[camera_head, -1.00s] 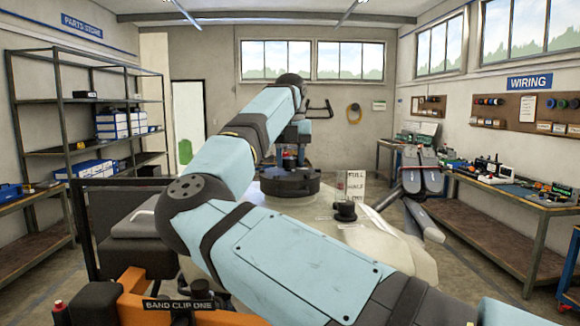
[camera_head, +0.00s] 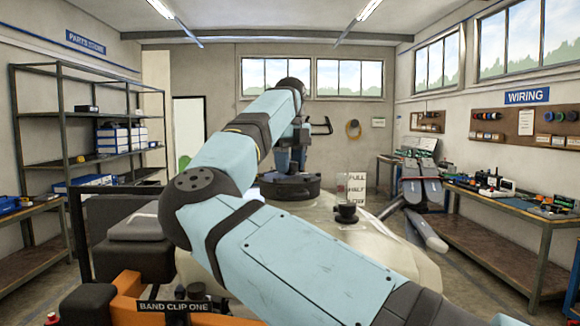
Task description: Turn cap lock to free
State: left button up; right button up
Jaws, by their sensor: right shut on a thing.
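My right arm comes in from the lower right and bends up and over the pale tank (camera_head: 385,235). My right gripper (camera_head: 291,163) points down at the dark round cap (camera_head: 290,187) on top of the tank. It is shut on what appears to be the cap lock, at the cap's top. The fingers and the lock are small and mostly hidden by my wrist, so the lock's angle cannot be told. My left gripper is not in view.
A small black knob (camera_head: 346,213) and a FULL/HALF level sign (camera_head: 351,187) stand right of the cap. An orange BAND CLIP ONE part (camera_head: 128,287) is at lower left. Grey folded arms (camera_head: 422,190) lie at right. Shelves (camera_head: 100,113) and a wiring bench (camera_head: 510,205) line the walls.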

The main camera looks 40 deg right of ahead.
dwell(0.3)
jog(key=o, duration=0.9)
jog(key=shift+o, duration=0.2)
jog(key=shift+r, duration=0.15)
notch_tip(320, 180, up, 14)
jog(key=p, duration=0.1)
jog(key=shift+f+p, duration=0.2)
jog(key=shift+p, duration=0.1)
